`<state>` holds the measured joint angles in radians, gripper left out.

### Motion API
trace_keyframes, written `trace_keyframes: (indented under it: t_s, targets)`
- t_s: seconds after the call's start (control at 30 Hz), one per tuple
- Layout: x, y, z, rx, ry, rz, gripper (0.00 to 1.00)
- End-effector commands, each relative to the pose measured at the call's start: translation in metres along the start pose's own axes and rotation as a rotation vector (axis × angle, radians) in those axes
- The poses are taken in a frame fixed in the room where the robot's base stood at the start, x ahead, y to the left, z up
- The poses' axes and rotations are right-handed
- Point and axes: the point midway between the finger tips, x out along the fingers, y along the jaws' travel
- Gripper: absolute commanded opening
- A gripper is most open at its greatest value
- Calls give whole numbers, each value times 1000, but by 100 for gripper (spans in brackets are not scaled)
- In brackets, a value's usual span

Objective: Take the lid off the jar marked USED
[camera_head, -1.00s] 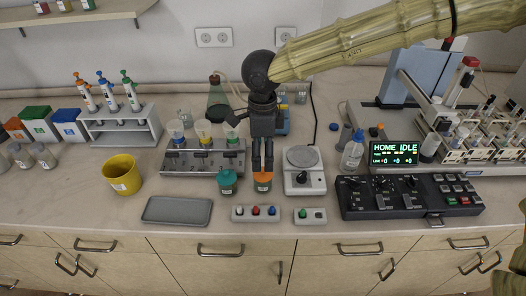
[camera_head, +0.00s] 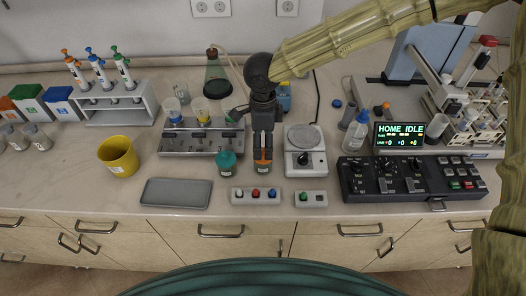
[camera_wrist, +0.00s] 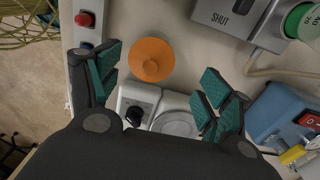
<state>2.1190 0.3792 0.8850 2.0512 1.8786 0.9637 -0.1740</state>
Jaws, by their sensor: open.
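A jar with an orange lid (camera_head: 262,163) stands on the bench. Its lid (camera_wrist: 151,60) shows from above in the wrist view, a round disc with a small knob. A jar with a teal lid (camera_head: 226,162) stands to its left. I cannot read which jar is marked USED. My gripper (camera_head: 262,151) points down at the orange-lidded jar and hides part of its lid. In the wrist view my gripper (camera_wrist: 160,80) is open and empty, its green-padded fingers spread on either side of the lid, with no visible contact.
A button box (camera_head: 256,196) stands in front of the orange-lidded jar, and a scale (camera_head: 304,162) close to its right. A rack with cups (camera_head: 203,140) stands behind. A grey tray (camera_head: 175,193) and yellow cup (camera_head: 118,157) lie left. Bench between the tray and cup is clear.

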Motion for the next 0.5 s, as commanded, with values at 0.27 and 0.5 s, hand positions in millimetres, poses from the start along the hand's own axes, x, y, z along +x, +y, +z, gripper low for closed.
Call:
trace_keyframes:
  t_s: [0.27,0.5]
  targets:
    - [28,4,0,-2,0,-1,79]
    - [34,3,0,-1,-1,0,79]
